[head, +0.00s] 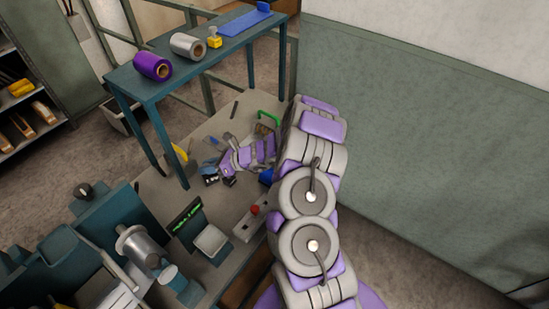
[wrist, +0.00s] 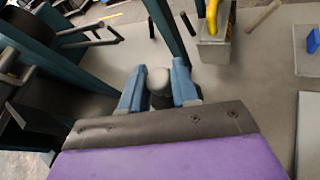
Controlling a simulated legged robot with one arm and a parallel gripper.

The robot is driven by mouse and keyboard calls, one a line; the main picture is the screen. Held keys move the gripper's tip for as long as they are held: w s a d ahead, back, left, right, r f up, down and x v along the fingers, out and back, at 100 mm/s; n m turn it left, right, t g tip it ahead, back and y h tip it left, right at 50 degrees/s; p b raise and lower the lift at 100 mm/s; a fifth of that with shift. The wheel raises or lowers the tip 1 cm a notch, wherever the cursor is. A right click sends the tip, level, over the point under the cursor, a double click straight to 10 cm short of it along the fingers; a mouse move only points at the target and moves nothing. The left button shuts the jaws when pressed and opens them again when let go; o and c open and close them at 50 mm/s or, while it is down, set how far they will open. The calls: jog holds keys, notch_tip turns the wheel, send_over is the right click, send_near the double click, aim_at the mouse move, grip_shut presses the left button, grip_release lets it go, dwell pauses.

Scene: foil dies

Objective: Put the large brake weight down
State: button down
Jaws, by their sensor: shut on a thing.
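In the wrist view my gripper (wrist: 158,78) has its two blue fingers closed on either side of a grey, round-topped piece, which I take to be the large brake weight (wrist: 158,80). Only its top shows; the rest is hidden by the fingers and my dark wrist edge. In the head view my gripper (head: 212,177) is low over the grey bench top, left of my purple and grey arm. The weight cannot be made out there, and I cannot tell whether it touches the bench.
A grey block (wrist: 213,50) with a yellow handle stands right of my gripper, past a teal post. A teal raised shelf (head: 205,65) holds a purple roll (head: 152,67) and a silver roll (head: 188,46). A red-knobbed control box (head: 247,221) sits at the bench front.

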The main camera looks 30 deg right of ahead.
jog(key=shift+s+f, duration=0.25)
jog(key=shift+f, duration=0.3)
notch_tip(320, 180, down, 10)
jog(key=b, duration=0.2)
jog(key=shift+b, duration=0.4)
jog(key=shift+r, duration=0.15)
jog(key=c, duration=0.8)
grip_release()
jog(key=shift+c, duration=0.2)
